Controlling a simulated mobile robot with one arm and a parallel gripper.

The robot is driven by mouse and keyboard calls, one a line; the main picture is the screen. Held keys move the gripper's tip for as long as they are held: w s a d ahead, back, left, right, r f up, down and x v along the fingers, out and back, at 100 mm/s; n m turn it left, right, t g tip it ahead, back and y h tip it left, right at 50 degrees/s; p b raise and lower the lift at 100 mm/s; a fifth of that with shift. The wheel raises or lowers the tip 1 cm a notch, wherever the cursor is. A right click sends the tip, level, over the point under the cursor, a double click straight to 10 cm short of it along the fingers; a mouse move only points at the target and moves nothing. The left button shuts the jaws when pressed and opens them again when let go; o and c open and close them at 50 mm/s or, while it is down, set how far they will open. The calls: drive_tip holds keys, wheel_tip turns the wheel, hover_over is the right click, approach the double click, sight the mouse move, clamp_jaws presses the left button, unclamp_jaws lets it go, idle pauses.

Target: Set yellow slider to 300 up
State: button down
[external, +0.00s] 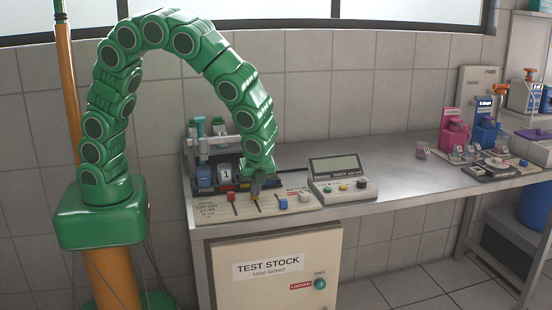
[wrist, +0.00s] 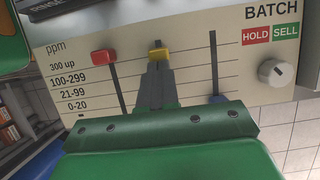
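A cream panel (wrist: 270,95) carries ppm rows marked 300 up, 100-299, 21-99 and 0-20. Its yellow slider (wrist: 159,54) stands near the top line, about level with the 300 up row. My gripper (wrist: 158,66) has its grey fingertips right at the near side of the yellow knob; whether they grip it or only touch it is unclear. The red slider (wrist: 104,56) is also near the top line. The blue slider (wrist: 219,99) is low in its slot, partly behind my gripper. In the external view my gripper (external: 256,193) points down over the panel and hides the yellow knob.
A round white knob (wrist: 276,72) sits at the panel's right, below the HOLD and SELL labels. In the external view a tester box (external: 345,190) with a screen stands right of the panel, and bottles and a rack (external: 205,165) stand behind it. The bench (external: 400,180) middle is clear.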

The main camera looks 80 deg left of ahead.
drive_tip(key=shift+s+a+f, duration=0.1)
drive_tip(key=shift+a, duration=0.4)
drive_tip(key=shift+d, duration=0.65)
drive_tip(key=d, duration=0.3)
drive_tip(key=shift+d+r, duration=0.15)
drive_tip(key=shift+r, duration=0.25)
drive_tip(key=v, duration=0.9)
drive_tip(key=shift+r, duration=0.2)
